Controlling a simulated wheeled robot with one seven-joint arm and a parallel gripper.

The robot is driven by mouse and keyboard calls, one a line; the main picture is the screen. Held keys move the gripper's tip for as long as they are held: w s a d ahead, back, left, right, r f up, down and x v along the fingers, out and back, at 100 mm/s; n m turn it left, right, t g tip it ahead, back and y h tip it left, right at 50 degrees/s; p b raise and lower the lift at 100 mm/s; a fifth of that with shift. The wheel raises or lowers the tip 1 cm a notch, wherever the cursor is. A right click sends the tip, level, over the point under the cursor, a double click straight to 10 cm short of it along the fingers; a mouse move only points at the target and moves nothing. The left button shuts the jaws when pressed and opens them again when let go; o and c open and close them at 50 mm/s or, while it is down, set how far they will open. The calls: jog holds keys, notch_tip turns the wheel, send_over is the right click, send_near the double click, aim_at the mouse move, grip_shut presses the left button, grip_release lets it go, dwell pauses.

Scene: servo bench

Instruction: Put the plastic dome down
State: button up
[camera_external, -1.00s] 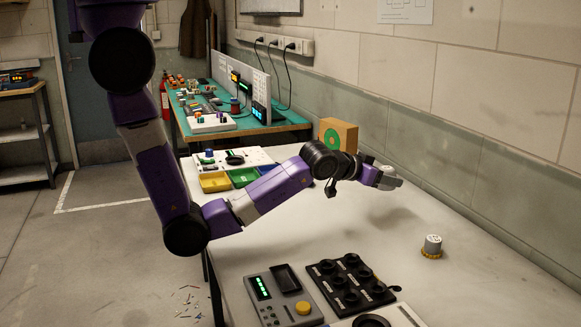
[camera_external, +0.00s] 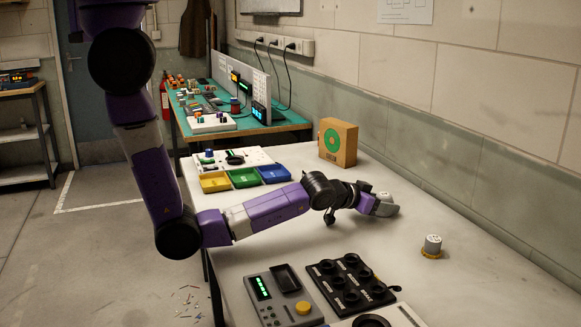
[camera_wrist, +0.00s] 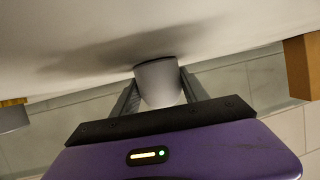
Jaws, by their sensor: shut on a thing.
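The plastic dome (camera_wrist: 158,84) is a pale grey rounded piece. In the wrist view it sits between the two fingers of my gripper (camera_wrist: 160,88), which is shut on it. A dark shadow lies on the white table close to it. In the external view my gripper (camera_external: 386,207) is low over the white table (camera_external: 290,250), and only a bit of the pale dome (camera_external: 384,196) shows there. I cannot tell whether the dome touches the table.
A grey cylinder with a yellow base (camera_external: 432,247) stands right of my gripper. A black socket block (camera_external: 350,284) and a grey device with a green display (camera_external: 284,298) are in front. A cardboard box (camera_external: 339,143) and coloured bins (camera_external: 245,178) are behind. Table around my gripper is clear.

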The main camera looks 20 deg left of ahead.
jog(key=o, duration=1.3)
jog(key=shift+f, duration=0.1)
jog(key=shift+o, duration=0.2)
jog(key=shift+r, duration=0.25)
jog(key=v, duration=1.1)
jog(key=shift+a, duration=0.1)
jog(key=shift+s+a+r, duration=0.15)
jog(key=shift+s+a, duration=0.05)
jog(key=shift+s, duration=0.15)
